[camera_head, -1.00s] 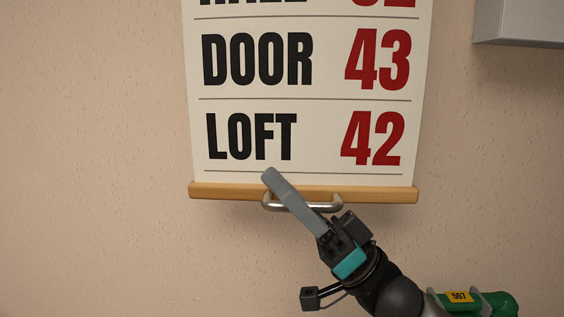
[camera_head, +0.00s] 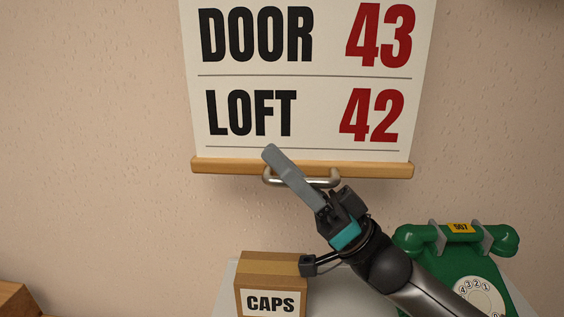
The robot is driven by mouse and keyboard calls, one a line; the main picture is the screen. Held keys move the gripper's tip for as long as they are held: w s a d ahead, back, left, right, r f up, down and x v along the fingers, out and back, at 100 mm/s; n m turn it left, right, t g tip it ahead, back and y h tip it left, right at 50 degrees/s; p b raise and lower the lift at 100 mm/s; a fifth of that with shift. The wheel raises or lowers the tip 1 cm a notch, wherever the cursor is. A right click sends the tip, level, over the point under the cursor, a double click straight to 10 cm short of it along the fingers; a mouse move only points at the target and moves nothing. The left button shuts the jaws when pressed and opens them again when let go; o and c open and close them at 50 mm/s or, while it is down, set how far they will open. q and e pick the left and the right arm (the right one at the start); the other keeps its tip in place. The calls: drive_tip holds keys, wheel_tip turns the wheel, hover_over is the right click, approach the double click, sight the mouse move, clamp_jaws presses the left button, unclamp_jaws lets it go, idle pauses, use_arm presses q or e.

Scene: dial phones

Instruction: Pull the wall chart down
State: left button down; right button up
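The wall chart (camera_head: 310,80) hangs on the wall, with its DOOR 43 and LOFT 42 rows in view; its upper part is out of view. A wooden bar (camera_head: 375,169) runs along its lower edge, and a metal handle (camera_head: 329,181) hangs under the bar. My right gripper (camera_head: 284,170) crosses the left part of the handle from the lower right, its grey fingers overlapping the bar. It looks shut on the handle, though the near finger hides the contact. My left gripper is not in view.
A cardboard box marked CAPS (camera_head: 270,283) stands on a pale surface below the chart. A green dial phone (camera_head: 455,262) stands at the right, partly behind my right arm. A brown wooden object (camera_head: 18,300) shows at the lower left. The wall left of the chart is clear.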

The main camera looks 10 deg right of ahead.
sight(323, 182)
drive_tip(key=shift+o, duration=0.5)
drive_tip(key=shift+s+d+f, duration=0.15)
drive_tip(key=shift+d+f, duration=0.2)
drive_tip(key=shift+f, duration=0.1)
drive_tip(key=d, duration=0.1)
drive_tip(key=s+d, duration=0.1)
drive_tip(key=d, duration=0.1)
drive_tip(key=shift+s+d+f+b, duration=0.1)
drive_tip(key=shift+s+d+b, duration=0.1)
drive_tip(key=shift+s+b, duration=0.15)
drive_tip(key=shift+s+d, duration=0.2)
drive_tip(key=shift+d, duration=0.15)
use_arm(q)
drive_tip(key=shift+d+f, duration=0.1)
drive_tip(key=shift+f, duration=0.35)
use_arm(e)
drive_tip(key=s+d, duration=0.3)
drive_tip(key=d, duration=0.4)
drive_tip(key=shift+s, duration=0.25)
